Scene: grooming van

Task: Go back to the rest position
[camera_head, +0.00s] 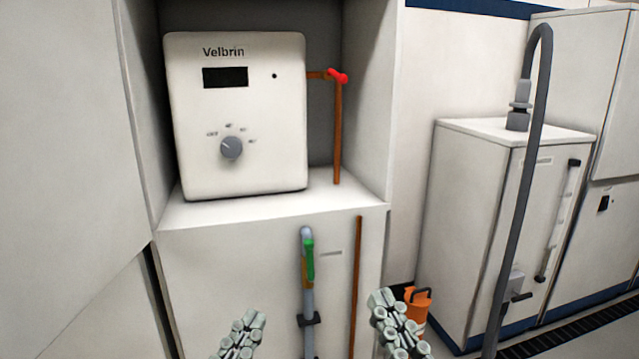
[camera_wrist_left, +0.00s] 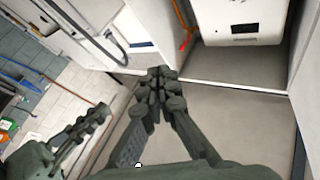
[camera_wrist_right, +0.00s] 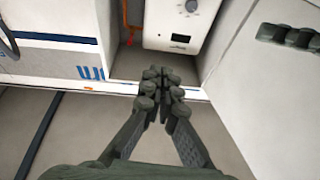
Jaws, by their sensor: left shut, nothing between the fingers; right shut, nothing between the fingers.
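My left gripper (camera_head: 240,335) shows at the bottom of the head view, left of the grey pipe. It is shut and empty; its closed fingertips show in the left wrist view (camera_wrist_left: 158,88). My right gripper (camera_head: 395,325) is at the bottom of the head view, right of the copper pipe. It is shut and empty, with its fingertips together in the right wrist view (camera_wrist_right: 160,85). Both grippers appear in front of the lower cabinet, and neither is seen touching anything.
A white Velbrin heater (camera_head: 240,120) sits in the cabinet niche, with a red-handled valve (camera_head: 337,76) beside it. Below are a grey pipe with a green lever (camera_head: 310,260) and a copper pipe (camera_head: 357,285). An orange container (camera_head: 419,302) and a white cabinet (camera_head: 480,200) stand right.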

